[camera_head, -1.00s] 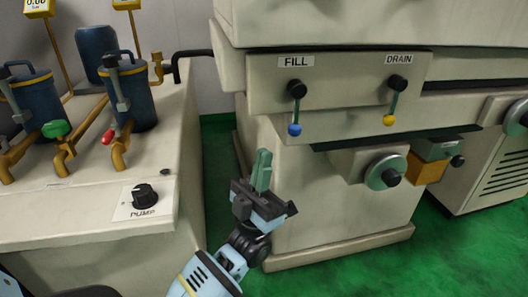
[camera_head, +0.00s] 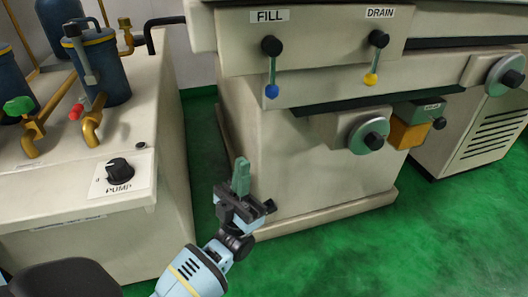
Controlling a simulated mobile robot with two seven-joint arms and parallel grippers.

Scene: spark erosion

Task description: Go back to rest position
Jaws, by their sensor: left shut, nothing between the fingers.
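My left gripper (camera_head: 241,178) is shut and empty, its green fingers together and pointing up. It is in front of the beige machine base (camera_head: 320,170), below the panel, and I see no contact with anything. The fill lever (camera_head: 272,68) with a blue tip and the drain lever (camera_head: 374,57) with a yellow tip both hang down on the panel, above and right of the gripper. My right gripper is not in view.
A beige bench with a black pump knob (camera_head: 120,171) and dark blue canisters (camera_head: 98,66) stands at the left. A handwheel (camera_head: 369,134) and an orange box (camera_head: 408,133) stick out at the right. Green floor (camera_head: 340,255) is open in front.

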